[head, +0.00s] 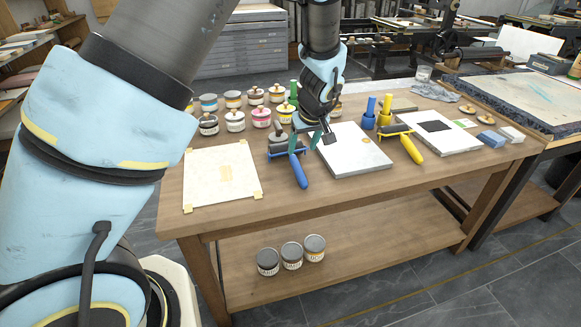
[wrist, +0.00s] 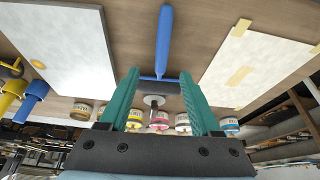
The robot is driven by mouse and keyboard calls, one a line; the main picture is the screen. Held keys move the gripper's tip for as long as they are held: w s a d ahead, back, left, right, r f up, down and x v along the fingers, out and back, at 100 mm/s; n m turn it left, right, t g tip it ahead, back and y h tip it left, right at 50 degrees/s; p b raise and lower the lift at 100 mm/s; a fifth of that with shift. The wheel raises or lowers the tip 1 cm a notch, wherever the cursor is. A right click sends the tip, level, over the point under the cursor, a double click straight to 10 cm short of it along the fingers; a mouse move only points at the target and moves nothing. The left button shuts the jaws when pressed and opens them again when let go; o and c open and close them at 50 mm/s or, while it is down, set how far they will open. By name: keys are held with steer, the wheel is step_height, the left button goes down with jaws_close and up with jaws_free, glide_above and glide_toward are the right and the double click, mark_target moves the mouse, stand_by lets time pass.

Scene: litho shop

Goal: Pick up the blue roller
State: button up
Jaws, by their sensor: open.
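The blue roller lies on the wooden table, its blue handle (head: 299,171) pointing toward the front edge and its dark roller end toward the back. It lies between the taped sheet and a white slab. In the wrist view its blue handle (wrist: 164,40) runs up the middle, and its frame shows between my fingers. My gripper (head: 306,142) is above the table over the roller's frame end, with its green fingers apart. In the wrist view my gripper (wrist: 160,76) is open and empty, one finger on each side of the roller's line. Whether the fingers touch the roller is unclear.
The white slab (head: 352,160) lies right of the roller, and the taped sheet (head: 221,174) lies left. Several ink cans (head: 235,121) stand behind. A yellow roller (head: 411,148) and a slab with a black square (head: 452,137) are farther right. Three cans (head: 291,254) stand on the lower shelf.

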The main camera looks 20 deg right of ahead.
mark_target(297, 164)
steer(key=shift+p+x, duration=1.6)
steer(key=shift+x, duration=3.05)
steer(key=shift+s+a, duration=0.1)
steer(key=shift+a, duration=0.1)
steer(key=shift+c, duration=0.2)
jaws_close()
